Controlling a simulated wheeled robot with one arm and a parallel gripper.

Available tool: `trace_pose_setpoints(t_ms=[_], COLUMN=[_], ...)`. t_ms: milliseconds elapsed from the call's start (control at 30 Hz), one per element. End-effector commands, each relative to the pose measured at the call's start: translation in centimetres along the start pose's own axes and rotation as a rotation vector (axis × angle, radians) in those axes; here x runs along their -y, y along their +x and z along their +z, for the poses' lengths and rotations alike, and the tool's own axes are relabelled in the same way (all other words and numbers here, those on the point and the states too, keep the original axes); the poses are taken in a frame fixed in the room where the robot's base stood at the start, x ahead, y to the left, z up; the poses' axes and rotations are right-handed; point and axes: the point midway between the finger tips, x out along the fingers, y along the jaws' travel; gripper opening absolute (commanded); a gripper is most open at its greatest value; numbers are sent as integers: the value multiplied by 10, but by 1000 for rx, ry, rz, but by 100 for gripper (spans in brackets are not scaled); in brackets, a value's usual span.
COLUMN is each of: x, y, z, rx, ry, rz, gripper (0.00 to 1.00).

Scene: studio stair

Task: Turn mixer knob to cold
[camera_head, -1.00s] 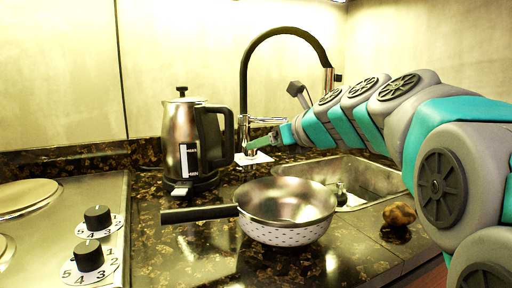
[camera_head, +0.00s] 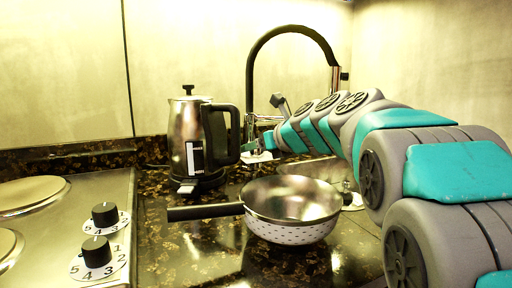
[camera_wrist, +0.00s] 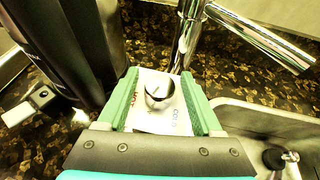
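A thin dark line shows on the knob's top. In the head view, my gripper (camera_head: 252,146) is low by the tap's base, over the white card (camera_head: 258,157). The knob is hard to make out there. The tap (camera_head: 250,90) has a tall black arch.
A kettle (camera_head: 188,135) stands close to the left of my gripper. A pan (camera_head: 290,232) with a dark handle sits in front, and a sink (camera_wrist: 245,118) is at the right. The hob (camera_head: 50,225) with two black dials is at far left. The tap's chrome spout (camera_wrist: 262,38) crosses above right.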

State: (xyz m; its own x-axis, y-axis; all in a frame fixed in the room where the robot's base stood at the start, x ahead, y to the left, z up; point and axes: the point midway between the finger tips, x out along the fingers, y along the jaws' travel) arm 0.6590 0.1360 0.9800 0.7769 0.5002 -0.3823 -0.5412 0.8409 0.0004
Motion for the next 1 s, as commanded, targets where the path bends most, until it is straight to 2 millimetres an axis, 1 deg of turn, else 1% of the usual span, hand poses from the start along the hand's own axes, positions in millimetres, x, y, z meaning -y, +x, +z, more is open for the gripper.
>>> trace_pose_setpoints(t_ms=[33,67,567,833,1000], x=[0,0,0,0,1], y=[0,0,0,0,0], z=[0,0,0,0,0], rx=[0,0,-1,0,0], ry=[0,0,0,-3,-19], rz=[0,0,0,7,45], gripper=[60,57,1,0,0])
